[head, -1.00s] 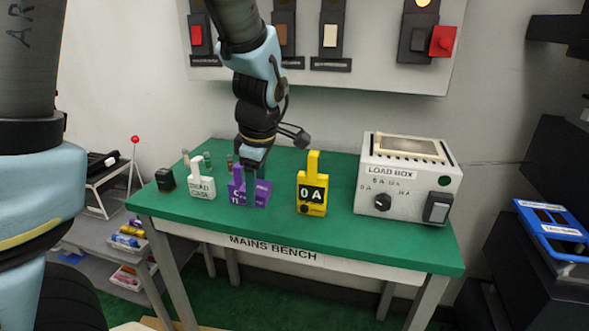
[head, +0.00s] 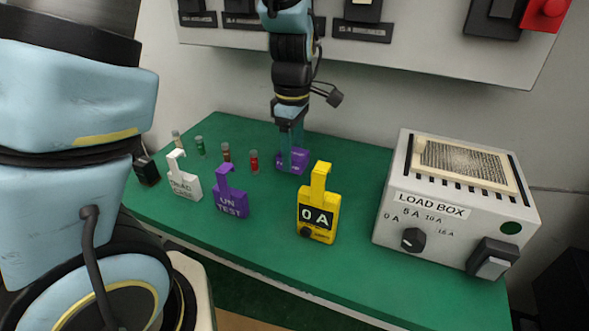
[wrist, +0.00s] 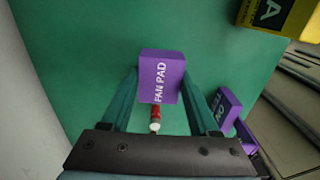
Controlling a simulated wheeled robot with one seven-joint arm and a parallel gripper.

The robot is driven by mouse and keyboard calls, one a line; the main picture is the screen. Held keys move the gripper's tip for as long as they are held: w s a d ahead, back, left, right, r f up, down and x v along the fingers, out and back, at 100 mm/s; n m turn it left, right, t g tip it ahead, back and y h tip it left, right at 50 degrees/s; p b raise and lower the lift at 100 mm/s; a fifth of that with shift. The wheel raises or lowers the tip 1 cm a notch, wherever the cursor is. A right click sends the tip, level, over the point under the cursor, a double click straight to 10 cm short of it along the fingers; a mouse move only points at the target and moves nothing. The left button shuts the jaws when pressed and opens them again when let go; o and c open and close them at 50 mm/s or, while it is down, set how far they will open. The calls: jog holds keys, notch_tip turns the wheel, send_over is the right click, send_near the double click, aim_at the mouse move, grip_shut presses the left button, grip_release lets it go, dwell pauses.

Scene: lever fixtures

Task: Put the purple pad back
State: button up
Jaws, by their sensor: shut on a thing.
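The purple pad, lettered "FAN PAD" in the wrist view (wrist: 161,77), is between my gripper's fingers (wrist: 158,98). In the head view the purple pad (head: 291,163) is at the back middle of the green bench, and my gripper (head: 291,152) comes down onto it from above. My gripper is shut on the pad. I cannot tell whether the pad touches the bench or hangs just above it. A separate purple hooked tag (head: 231,200), lettered "UN TEST", stands in front and to the left.
The yellow "0 A" meter (head: 318,212) stands in front right of the pad, and the load box (head: 450,200) is further right. The white hooked tag (head: 184,182), black block (head: 147,170) and several small cylinders, including a red one (head: 254,162), are left. A wall panel (head: 400,55) is behind.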

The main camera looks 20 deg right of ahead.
aim_at(293, 183)
notch_tip(293, 183, down, 5)
jog(key=shift+f, duration=0.1)
dwell(0.3)
jog(key=o, duration=1.2)
notch_tip(293, 183, up, 12)
jog(key=shift+r, duration=0.1)
